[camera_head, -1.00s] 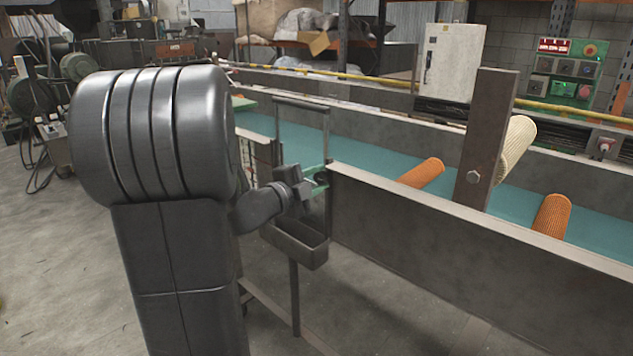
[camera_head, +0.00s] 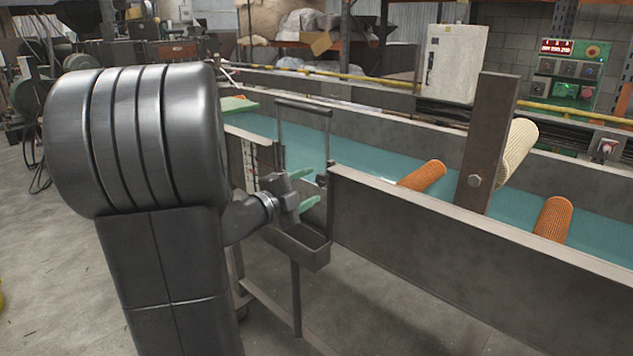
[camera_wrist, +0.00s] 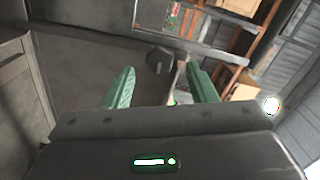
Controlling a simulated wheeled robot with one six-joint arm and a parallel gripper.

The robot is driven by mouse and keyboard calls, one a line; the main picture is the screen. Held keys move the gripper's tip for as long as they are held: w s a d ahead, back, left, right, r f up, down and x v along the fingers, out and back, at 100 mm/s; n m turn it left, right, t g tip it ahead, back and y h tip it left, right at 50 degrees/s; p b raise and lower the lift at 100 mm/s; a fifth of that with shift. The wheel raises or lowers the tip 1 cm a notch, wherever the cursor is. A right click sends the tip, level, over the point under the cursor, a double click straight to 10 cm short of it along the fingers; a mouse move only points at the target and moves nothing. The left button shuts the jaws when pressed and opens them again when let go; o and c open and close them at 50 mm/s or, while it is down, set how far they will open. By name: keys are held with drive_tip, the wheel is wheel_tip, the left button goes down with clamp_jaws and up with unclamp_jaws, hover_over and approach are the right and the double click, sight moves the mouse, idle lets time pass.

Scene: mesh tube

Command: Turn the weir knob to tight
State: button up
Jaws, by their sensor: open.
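The weir's metal frame (camera_head: 303,104) stands upright across the water channel, left of the picture's middle in the head view. A small dark knob (camera_head: 321,180) shows low on its right side, just right of my fingertips. My gripper (camera_head: 310,188) has two green fingers, spread apart and empty, close to the frame. In the wrist view my gripper (camera_wrist: 160,80) is open, and a dark grey knob-like shape (camera_wrist: 160,60) lies beyond and between the fingertips, apart from them. The knob's markings and how far it is turned are too small to tell.
A grey open box (camera_head: 298,246) hangs just below my gripper. The channel's near wall (camera_head: 450,245) runs to the right. Orange mesh tubes (camera_head: 552,218) and a cream one (camera_head: 517,147) lie by a steel post (camera_head: 488,140). The floor in front is clear.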

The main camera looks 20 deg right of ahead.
drive_tip(key=p+v, duration=0.1)
drive_tip(key=v, duration=0.8)
drive_tip(key=shift+a, duration=0.3)
drive_tip(key=shift+s, duration=0.15)
